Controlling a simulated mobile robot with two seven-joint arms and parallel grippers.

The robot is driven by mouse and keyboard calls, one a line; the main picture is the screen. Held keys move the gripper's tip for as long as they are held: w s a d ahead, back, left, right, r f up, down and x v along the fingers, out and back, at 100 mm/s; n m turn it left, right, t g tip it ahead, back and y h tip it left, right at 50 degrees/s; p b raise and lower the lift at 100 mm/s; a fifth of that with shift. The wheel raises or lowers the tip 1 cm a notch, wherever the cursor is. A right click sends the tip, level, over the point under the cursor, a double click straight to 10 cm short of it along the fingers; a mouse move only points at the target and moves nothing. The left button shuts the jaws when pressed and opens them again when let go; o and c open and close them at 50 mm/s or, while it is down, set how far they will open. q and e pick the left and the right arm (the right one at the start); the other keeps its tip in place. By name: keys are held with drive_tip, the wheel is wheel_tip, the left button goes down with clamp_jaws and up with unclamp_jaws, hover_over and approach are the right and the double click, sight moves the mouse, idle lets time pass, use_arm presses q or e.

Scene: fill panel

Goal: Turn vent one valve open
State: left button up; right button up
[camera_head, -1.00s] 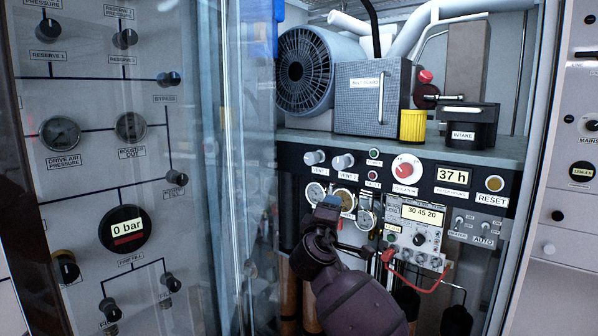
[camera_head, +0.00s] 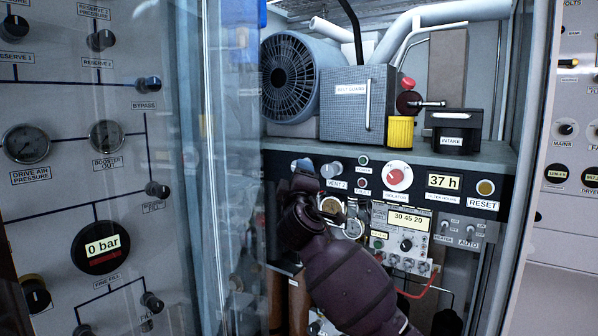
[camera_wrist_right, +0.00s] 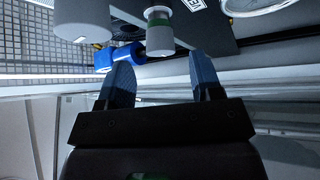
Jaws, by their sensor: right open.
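The vent one valve (camera_head: 301,164) is a small pale knob on the dark panel strip, mostly hidden behind my right gripper in the head view. The vent 2 knob (camera_head: 332,170) is just to its right, above its label. My right gripper (camera_head: 305,183) is in front of the vent knobs. In the right wrist view my right gripper (camera_wrist_right: 162,78) is open and empty, its blue fingers apart. A grey knob with a green band (camera_wrist_right: 160,30) lies just beyond the gap, apart from the fingers. I cannot tell which vent knob it is. My left gripper is not in view.
A glass door (camera_head: 190,200) stands close on the left of the cabinet opening. A red-and-white selector (camera_head: 397,176), gauges and a meter with a red lead (camera_head: 405,240) crowd the area near my arm. Another pale cylinder (camera_wrist_right: 82,20) is up left in the wrist view.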

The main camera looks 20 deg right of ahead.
drive_tip(key=shift+x, duration=1.85)
drive_tip(key=c, duration=0.9)
